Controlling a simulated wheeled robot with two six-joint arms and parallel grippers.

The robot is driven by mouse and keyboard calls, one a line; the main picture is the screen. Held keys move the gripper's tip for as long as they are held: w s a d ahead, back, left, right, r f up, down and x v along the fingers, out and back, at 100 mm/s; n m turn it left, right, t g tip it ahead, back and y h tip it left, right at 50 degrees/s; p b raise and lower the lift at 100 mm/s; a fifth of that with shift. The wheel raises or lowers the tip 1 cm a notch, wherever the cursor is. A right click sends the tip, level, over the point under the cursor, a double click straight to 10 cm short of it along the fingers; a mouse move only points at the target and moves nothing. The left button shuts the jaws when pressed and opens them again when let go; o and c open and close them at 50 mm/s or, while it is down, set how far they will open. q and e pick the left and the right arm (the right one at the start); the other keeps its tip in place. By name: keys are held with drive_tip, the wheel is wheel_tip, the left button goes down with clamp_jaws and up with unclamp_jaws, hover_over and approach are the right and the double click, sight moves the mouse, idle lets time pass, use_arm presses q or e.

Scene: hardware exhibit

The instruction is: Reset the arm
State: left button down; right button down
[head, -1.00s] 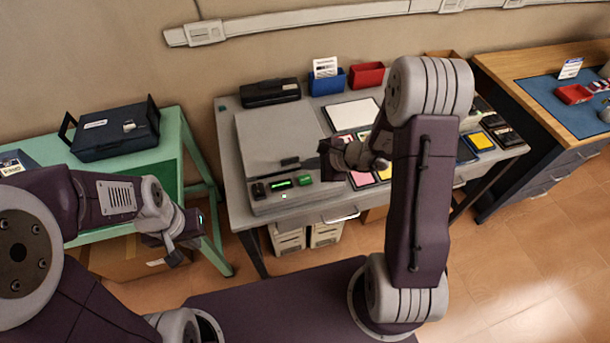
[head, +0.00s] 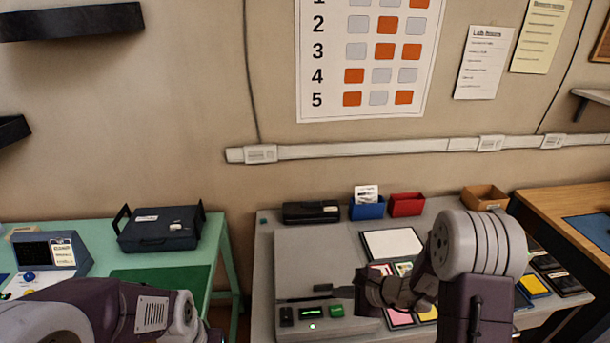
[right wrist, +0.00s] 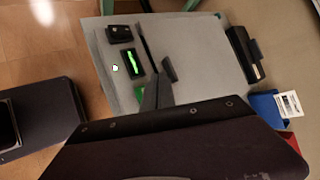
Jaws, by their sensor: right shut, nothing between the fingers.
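My right arm comes in from the lower right in the head view. Its gripper (head: 343,291) is shut and empty, pointing left over the front of a grey flat machine (head: 305,255). Its narrow fingers also show in the right wrist view (right wrist: 152,96), near a dark handle on the machine (right wrist: 168,68). I cannot tell whether they touch it. The machine's front panel has a lit green display (head: 312,313), a green button (head: 336,310) and a dark switch (head: 287,316). My left arm shows at the lower left; its gripper is below the picture.
A blue bin (head: 366,211), a red bin (head: 406,205) and a black device (head: 311,212) stand at the back of the grey table. A dark case (head: 160,231) sits on the green table to the left. A wooden bench (head: 560,205) stands at right. A numbered chart (head: 368,60) hangs above.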

drive_tip(key=s+a+r+n+y, duration=0.1)
drive_tip(key=s+a+r+n, duration=0.1)
drive_tip(key=a+r+n, duration=0.25)
drive_tip(key=s+a+r+n+g+h, duration=0.1)
drive_tip(key=s+a+n+g, duration=0.25)
drive_tip(key=s+n, duration=0.35)
drive_tip(key=s+d+f+n+g+h, duration=0.2)
drive_tip(key=s+d+n+h, duration=0.4)
drive_tip(key=d, duration=0.6)
drive_tip(key=shift+s+f, duration=0.35)
drive_tip(key=shift+s, duration=0.8)
drive_tip(key=shift+n, duration=0.25)
